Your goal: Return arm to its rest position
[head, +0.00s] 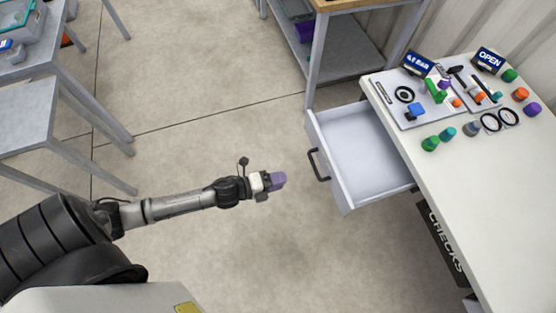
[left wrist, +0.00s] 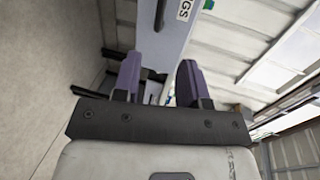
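My left arm reaches in from the left in the head view. My left gripper (head: 277,181), with purple fingers, is above the bare floor, to the left of the open drawer (head: 343,190) and apart from its black handle (head: 319,165). In the left wrist view the two purple fingers of my left gripper (left wrist: 158,78) stand apart, with nothing seen held between them. My right gripper is in neither view.
The white drawer juts out from the white worktop (head: 490,210). Boards, knobs and an OPEN sign (head: 488,60) sit on the worktop. Grey tables (head: 40,110) stand at the upper left and a shelf unit (head: 350,55) at the top. The floor between is clear.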

